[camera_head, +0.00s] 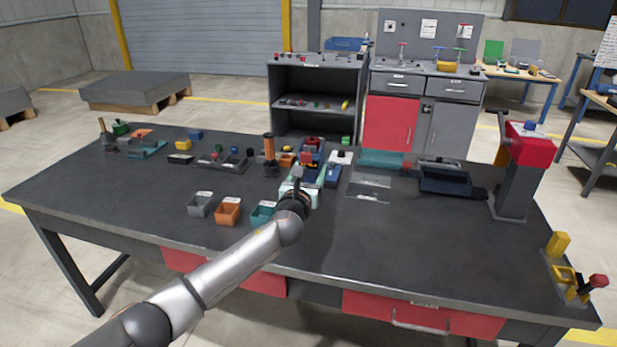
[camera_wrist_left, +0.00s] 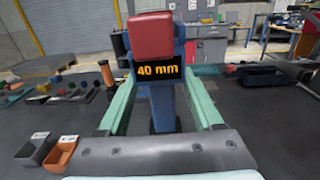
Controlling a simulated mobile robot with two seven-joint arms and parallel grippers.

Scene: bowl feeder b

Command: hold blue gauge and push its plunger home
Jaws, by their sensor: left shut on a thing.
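The blue gauge (camera_wrist_left: 163,106) stands in the middle of the left wrist view. It has a black readout showing "40 mm" in orange and a red block (camera_wrist_left: 151,36) at its top. My left gripper (camera_wrist_left: 160,66) has its pale green fingers on either side of the gauge and is shut on it. In the head view my left gripper (camera_head: 306,172) is over the middle of the table, and the arm and gripper partly hide what it holds. How far the plunger is in cannot be told. My right gripper is not in view.
Grey (camera_head: 200,205), orange (camera_head: 228,213) and teal (camera_head: 262,214) bins stand left of my gripper. An orange-topped post (camera_head: 269,150) and several small parts stand behind them. A red-headed press (camera_head: 527,146) is at the right.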

